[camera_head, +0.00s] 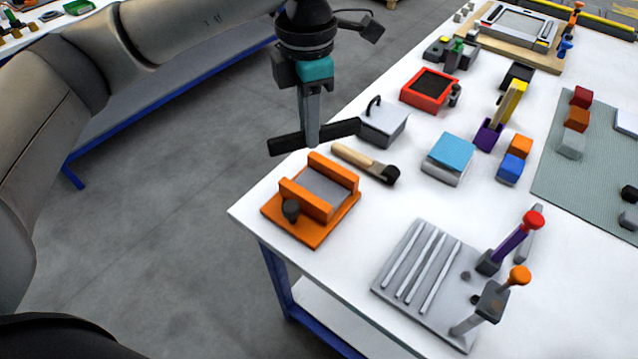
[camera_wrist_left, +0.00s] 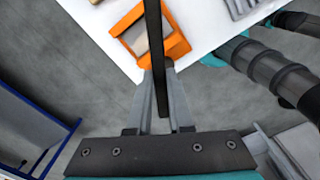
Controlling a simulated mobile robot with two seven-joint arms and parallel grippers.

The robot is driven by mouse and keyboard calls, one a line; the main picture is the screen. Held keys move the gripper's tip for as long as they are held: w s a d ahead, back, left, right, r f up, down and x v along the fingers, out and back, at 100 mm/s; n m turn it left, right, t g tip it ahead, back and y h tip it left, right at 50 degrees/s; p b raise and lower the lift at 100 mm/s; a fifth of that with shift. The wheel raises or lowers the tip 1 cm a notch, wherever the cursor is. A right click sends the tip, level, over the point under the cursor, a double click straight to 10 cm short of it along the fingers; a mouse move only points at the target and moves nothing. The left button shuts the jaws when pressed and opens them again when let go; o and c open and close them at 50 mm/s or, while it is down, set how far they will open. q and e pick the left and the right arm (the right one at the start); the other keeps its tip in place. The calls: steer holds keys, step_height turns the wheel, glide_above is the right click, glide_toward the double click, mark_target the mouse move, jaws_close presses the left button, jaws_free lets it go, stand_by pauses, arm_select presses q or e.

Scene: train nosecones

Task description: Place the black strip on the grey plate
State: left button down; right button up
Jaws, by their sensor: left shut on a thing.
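My left gripper (camera_head: 311,132) is shut on the black strip (camera_head: 287,143), a long dark bar held crosswise in the air at the near-left edge of the table. In the left wrist view the strip (camera_wrist_left: 154,50) runs up between the fingers (camera_wrist_left: 160,98), one end towards the palm. A grey plate (camera_head: 322,188) lies between two raised orange rails of an orange fixture (camera_head: 318,228), below and just in front of the strip. A larger grey plate (camera_head: 408,246) with several light strips lies further right.
A wooden-handled tool (camera_head: 362,160) lies beside the orange fixture, with a grey box with a black handle (camera_head: 384,124) behind it. Red- and orange-topped posts (camera_head: 518,240) stand by the larger plate. Bare white table separates the fixture and that plate.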

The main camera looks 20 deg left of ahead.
mark_target(324, 191)
arm_select(q)
steer(key=n, duration=0.2)
steer(key=r+n, duration=0.1)
steer(key=n, duration=0.1)
steer(key=w+n, duration=0.1)
steer(key=n, duration=0.1)
steer(key=shift+w+d+r+p, duration=0.1)
steer(key=shift+d+r+p, duration=0.15)
steer(key=shift+p, duration=0.1)
steer(key=f+n, duration=0.5)
steer(key=n, duration=0.1)
steer(key=w+f+n, duration=0.1)
steer(key=f+n, duration=0.5)
steer(key=w+d+f+n+b, duration=0.1)
steer(key=f+n, duration=0.5)
steer(key=shift+w+f, duration=0.1)
steer(key=shift+w, duration=0.1)
steer(key=c, duration=1.3)
jaws_free()
steer(key=shift+f, duration=0.15)
steer(key=o, duration=0.5)
